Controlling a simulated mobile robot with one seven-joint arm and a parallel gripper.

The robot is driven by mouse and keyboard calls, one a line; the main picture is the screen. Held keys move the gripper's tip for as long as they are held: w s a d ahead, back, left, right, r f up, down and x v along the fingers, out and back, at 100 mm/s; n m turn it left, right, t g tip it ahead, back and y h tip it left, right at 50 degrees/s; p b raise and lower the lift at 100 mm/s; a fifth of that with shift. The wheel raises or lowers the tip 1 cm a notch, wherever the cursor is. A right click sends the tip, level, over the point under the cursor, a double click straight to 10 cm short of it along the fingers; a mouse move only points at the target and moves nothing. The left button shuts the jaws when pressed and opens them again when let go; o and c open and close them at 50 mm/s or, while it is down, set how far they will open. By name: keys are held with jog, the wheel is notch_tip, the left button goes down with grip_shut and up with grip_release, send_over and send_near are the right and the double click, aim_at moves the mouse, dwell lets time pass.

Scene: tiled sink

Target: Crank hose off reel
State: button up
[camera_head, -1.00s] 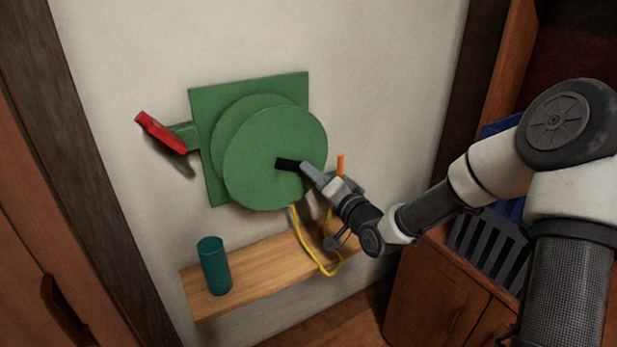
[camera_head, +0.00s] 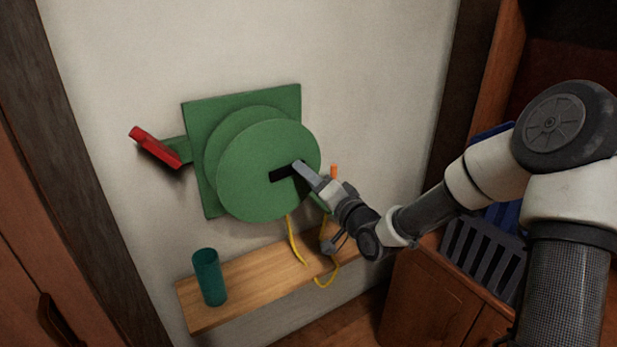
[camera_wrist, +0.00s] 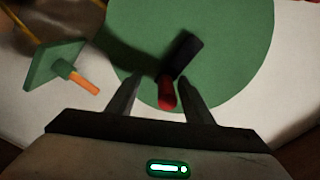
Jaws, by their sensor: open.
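The green hose reel (camera_head: 262,185) is mounted on a green square plate (camera_head: 289,98) on the wall. On its front disc is a crank with a black arm (camera_head: 280,175); the wrist view shows that arm (camera_wrist: 186,54) ending in a red knob (camera_wrist: 167,93). The yellow hose (camera_head: 292,240) hangs below the reel and loops over the shelf. My gripper (camera_head: 299,168) is in front of the disc's right half. In the wrist view my gripper (camera_wrist: 160,92) is open, with the red knob between its fingers. I cannot tell whether either finger touches it. In the head view my gripper hides the knob.
A red lever (camera_head: 155,147) sticks out left of the plate. A teal cup (camera_head: 209,277) stands on the wooden shelf (camera_head: 245,281) below. An orange peg (camera_wrist: 84,84) on a green square is right of the reel in the head view. A slatted rack (camera_head: 478,250) stands at right.

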jog(key=p+v, duration=0.1)
jog(key=v, duration=0.6)
jog(key=shift+s+d, duration=0.2)
jog(key=shift+s, duration=0.05)
jog(key=shift+w, duration=0.1)
